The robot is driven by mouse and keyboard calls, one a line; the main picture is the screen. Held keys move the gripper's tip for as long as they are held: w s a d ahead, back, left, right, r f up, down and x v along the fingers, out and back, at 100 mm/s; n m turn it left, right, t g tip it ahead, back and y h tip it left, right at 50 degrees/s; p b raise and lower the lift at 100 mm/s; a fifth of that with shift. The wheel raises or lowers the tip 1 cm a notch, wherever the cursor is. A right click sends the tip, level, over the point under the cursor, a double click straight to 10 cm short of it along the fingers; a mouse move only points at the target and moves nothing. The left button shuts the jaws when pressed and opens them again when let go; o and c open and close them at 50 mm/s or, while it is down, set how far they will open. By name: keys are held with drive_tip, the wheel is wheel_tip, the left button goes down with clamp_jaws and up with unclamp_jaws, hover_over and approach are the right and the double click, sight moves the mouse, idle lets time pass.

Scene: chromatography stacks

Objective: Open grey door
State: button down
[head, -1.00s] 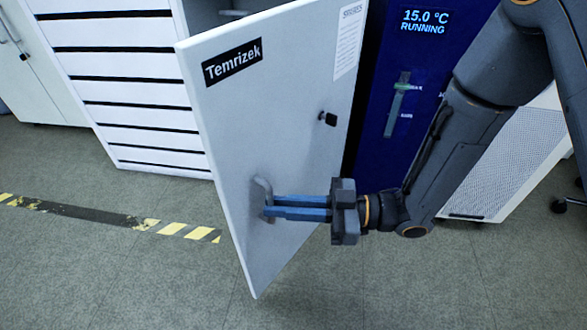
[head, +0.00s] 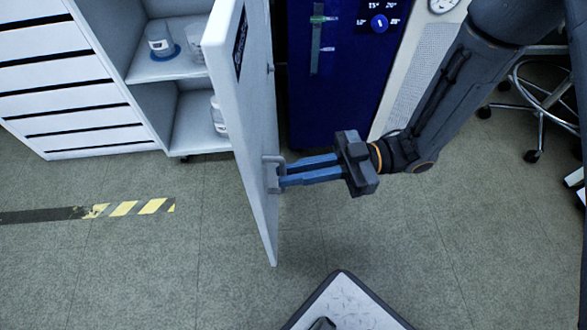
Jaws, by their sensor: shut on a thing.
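The grey door (head: 238,110) stands swung wide open and is seen nearly edge-on in the head view, with its dark label foreshortened near the top. Its grey handle (head: 272,162) is on the face turned toward the right. My gripper (head: 284,172) reaches in from the right, its blue fingers shut on the handle. The cabinet (head: 152,92) behind the door shows open shelves with several clear containers, one of them on a blue base (head: 160,42). The door hides part of the shelves.
White drawers (head: 60,90) stand left of the cabinet. A dark blue unit (head: 335,85) stands behind my arm, with a wheeled stool (head: 540,100) at the right. Yellow-striped floor tape (head: 125,208) lies at left. Floor around the door's lower edge looks clear.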

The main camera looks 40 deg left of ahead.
drive_tip(key=shift+w+a+r+y, duration=0.1)
drive_tip(key=shift+w+a+y, duration=0.25)
drive_tip(key=shift+w, duration=0.15)
drive_tip(key=c, duration=1.8)
unclamp_jaws()
drive_tip(key=shift+s, duration=0.15)
drive_tip(key=shift+d, duration=0.15)
drive_tip(key=p+v, duration=0.1)
drive_tip(key=v, duration=0.6)
drive_tip(key=shift+w+d, duration=0.1)
drive_tip(key=shift+w, duration=0.3)
